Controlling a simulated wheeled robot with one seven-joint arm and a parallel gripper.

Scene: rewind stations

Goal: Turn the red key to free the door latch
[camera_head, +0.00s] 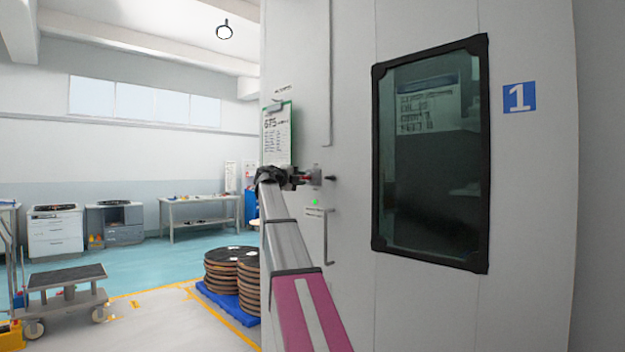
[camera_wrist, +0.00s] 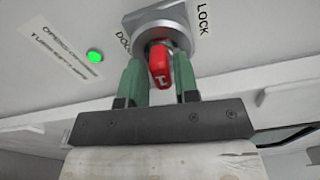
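The red key (camera_wrist: 159,66) sits in a round metal lock (camera_wrist: 163,25) on the white cabinet wall, with the label "LOCK" to its right and another, partly hidden, to its left. My gripper (camera_head: 306,178) is at the lock, left of the door window. The key shows a white mark and points roughly down the picture. The door handle (camera_head: 328,238) is below the lock. The latch itself is not visible.
A green light (camera_wrist: 95,56) glows beside the lock, near a printed label (camera_wrist: 62,60). The dark-framed window (camera_head: 432,155) is to the right, beside a blue "1" sign (camera_head: 519,97). Cable reels (camera_head: 232,270) and a cart (camera_head: 66,292) stand on the floor at left.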

